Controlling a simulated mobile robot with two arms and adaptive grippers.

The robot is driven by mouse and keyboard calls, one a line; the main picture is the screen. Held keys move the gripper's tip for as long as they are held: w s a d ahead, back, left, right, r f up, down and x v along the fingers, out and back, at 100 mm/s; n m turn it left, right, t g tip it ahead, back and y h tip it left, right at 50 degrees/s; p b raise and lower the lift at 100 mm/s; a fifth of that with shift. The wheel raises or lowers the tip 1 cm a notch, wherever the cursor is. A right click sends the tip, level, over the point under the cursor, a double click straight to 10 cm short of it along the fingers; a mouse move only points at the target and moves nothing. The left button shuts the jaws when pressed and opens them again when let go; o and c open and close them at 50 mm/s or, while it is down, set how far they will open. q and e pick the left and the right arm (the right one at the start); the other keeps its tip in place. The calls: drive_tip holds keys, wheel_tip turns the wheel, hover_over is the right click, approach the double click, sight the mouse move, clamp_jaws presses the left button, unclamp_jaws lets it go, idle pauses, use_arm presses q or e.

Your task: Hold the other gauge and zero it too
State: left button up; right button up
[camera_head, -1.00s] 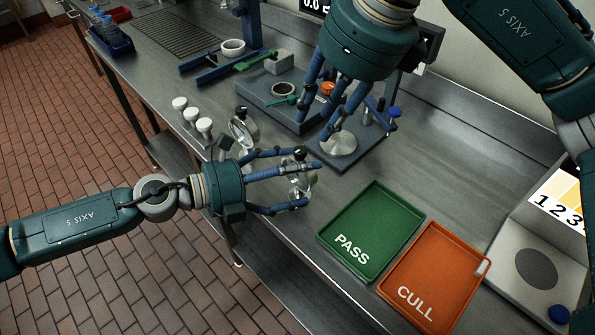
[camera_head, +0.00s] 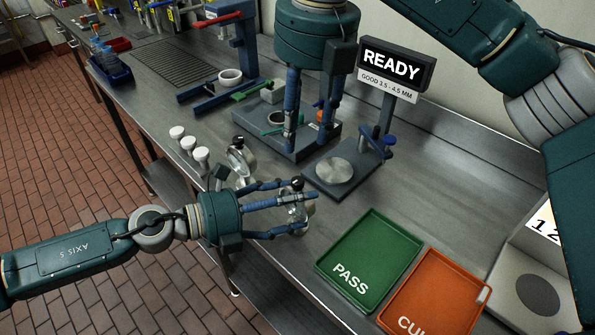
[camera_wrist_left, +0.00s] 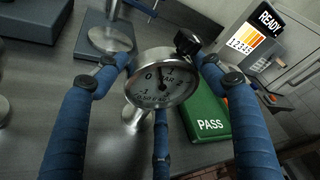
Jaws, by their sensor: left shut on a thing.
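My left gripper (camera_head: 300,208) is shut on a round steel gauge (camera_head: 292,214) and holds it above the bench's front edge, left of the green tray. In the left wrist view the gauge (camera_wrist_left: 160,82) faces me with a white dial, a black needle and a black knob at its upper right. The needle points up, close to the 0; its exact reading is too small to tell. A second gauge (camera_head: 241,163) with a black knob stands on the bench behind my left gripper. My right gripper (camera_head: 308,135) hangs with fingers apart over the grey fixture, holding nothing visible.
The green PASS tray (camera_head: 370,262) and orange CULL tray (camera_head: 437,295) lie on the right. A stand with a steel disc (camera_head: 334,171) sits behind them under a READY display (camera_head: 391,66). Several white-capped parts (camera_head: 188,144) stand near the front edge.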

sight(298, 179)
drive_tip(key=f+m, duration=0.2)
drive_tip(key=f, duration=0.1)
drive_tip(key=f+m, duration=0.2)
drive_tip(key=f, duration=0.2)
drive_tip(key=f+m+h, duration=0.1)
drive_tip(key=f, duration=0.2)
drive_tip(key=shift+w+a+f+m+g, duration=0.15)
drive_tip(key=shift+a+f+m+g, duration=0.15)
drive_tip(key=shift+a+f+m, duration=0.1)
drive_tip(key=shift+r, duration=0.1)
clamp_jaws()
